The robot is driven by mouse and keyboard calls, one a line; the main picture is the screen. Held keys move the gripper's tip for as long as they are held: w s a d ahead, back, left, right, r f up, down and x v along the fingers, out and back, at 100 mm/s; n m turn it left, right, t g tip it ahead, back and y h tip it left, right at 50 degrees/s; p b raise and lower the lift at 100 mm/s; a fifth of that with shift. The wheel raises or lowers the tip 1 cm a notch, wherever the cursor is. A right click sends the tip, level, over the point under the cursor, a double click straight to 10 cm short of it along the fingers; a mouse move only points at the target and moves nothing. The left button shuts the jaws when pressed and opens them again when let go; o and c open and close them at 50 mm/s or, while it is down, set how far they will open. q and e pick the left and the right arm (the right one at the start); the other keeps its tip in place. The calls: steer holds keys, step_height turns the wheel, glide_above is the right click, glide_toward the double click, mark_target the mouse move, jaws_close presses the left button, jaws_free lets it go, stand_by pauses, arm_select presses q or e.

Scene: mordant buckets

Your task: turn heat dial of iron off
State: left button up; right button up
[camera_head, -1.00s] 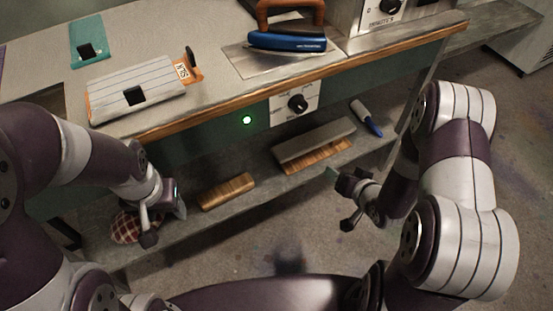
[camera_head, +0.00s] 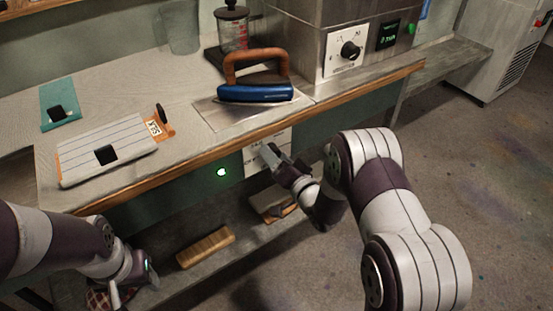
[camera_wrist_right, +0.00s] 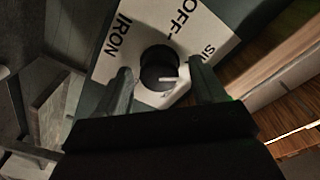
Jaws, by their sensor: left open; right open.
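The iron's heat dial (camera_wrist_right: 157,66) is a round black knob on a white panel (camera_wrist_right: 110,68) lettered IRON, OFF and a partly cut-off word. A small pale mark shows on the knob's lower right side, away from OFF. My right gripper (camera_wrist_right: 162,88) is open, its fingers on either side of the knob; I cannot tell whether they touch it. In the head view my right gripper (camera_head: 270,152) is in front of the panel (camera_head: 253,162) and hides the knob. The blue iron (camera_head: 255,93) rests on the bench above. My left gripper (camera_head: 150,272) is open, low at the left.
A green light (camera_head: 221,172) glows left of the panel. The wooden bench edge (camera_head: 180,177) runs just above it. A lower shelf holds a wooden block (camera_head: 205,247) and a brush (camera_head: 270,204). Another dial (camera_head: 350,50) is on the metal unit at the upper right.

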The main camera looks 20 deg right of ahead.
steer(key=shift+c, duration=0.3)
steer(key=c, duration=1)
steer(key=shift+n, duration=0.3)
steer(key=n+b, duration=0.4)
steer(key=n, duration=0.9)
steer(key=shift+f+y, duration=0.1)
steer(key=shift+y, duration=0.3)
steer(key=shift+n+b, duration=0.3)
steer(key=shift+n, duration=0.1)
